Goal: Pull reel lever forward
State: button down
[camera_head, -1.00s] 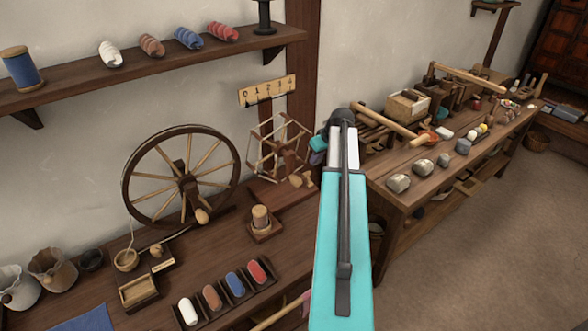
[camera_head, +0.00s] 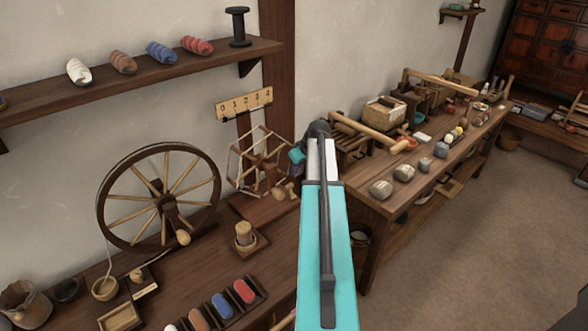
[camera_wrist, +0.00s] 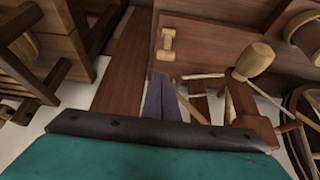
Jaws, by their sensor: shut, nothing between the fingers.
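The reel (camera_head: 258,160), a light wooden frame on a dark stand, stands on the bench right of the spinning wheel in the head view. A pale wooden knob (camera_head: 279,193), which looks like the reel lever's end, shows low at its right side. In the wrist view a large rounded wooden knob (camera_wrist: 255,62) stands right of centre, apart from my fingers. My gripper (camera_head: 297,156) is just right of the reel, mostly hidden behind my arm in the head view. In the wrist view my gripper (camera_wrist: 166,98) is shut and empty, its grey fingers together.
The spinning wheel (camera_head: 160,198) stands left of the reel. A numbered wooden scale (camera_head: 244,103) is on the wall above the reel. A wooden cylinder on a small base (camera_head: 244,237) stands in front. The side bench (camera_head: 362,205) at right holds stones and tools.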

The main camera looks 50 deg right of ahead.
aim_at(291, 192)
jog(key=shift+p+x, duration=0.85)
jog(key=shift+x, duration=3.25)
jog(key=shift+a+b, duration=0.1)
jog(key=shift+b, duration=0.4)
